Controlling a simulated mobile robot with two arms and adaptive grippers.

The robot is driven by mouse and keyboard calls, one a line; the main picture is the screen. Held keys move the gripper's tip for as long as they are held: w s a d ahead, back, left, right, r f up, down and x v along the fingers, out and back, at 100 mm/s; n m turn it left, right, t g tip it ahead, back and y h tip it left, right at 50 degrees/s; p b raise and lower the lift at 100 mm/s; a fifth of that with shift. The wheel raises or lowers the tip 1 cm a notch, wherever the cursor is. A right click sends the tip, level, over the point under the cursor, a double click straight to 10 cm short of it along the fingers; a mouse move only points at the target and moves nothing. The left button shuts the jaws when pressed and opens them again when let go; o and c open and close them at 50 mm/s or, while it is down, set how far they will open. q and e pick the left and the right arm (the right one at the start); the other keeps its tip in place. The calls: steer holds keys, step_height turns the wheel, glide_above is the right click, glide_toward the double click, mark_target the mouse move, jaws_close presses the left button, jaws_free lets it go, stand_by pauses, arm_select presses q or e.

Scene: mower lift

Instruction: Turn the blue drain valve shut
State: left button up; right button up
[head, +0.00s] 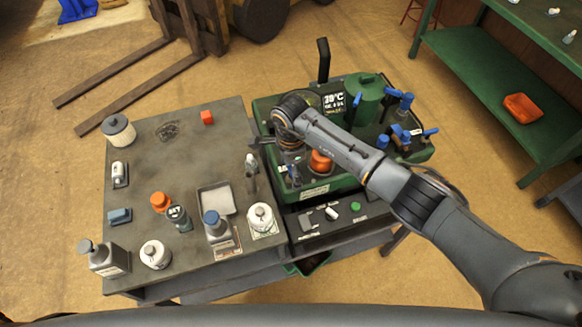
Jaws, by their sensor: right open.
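The green machine (325,192) stands on the right part of the bench. Several blue valve handles show on it: one behind the arm (356,99), one at the back right (404,98), and a group at the right (400,133). A small blue part (292,172) shows low at the machine's left front, right by my right gripper. I cannot tell for sure which is the drain valve. My right gripper (276,158) is open, pointing down at the machine's left front; its wrist hides part of that area. Whether it touches the blue part cannot be told. My left gripper is not in view.
An orange knob (320,161) sits close to the right of my gripper. The grey table (150,190) at left holds bottles, jars and a tray (215,197). A control panel (335,222) lies in front of the machine. A green shelf (480,90) stands at the right.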

steer(key=shift+c, duration=0.2)
steer(key=c, duration=1.1)
steer(key=shift+c, duration=0.2)
steer(key=shift+f, duration=0.1)
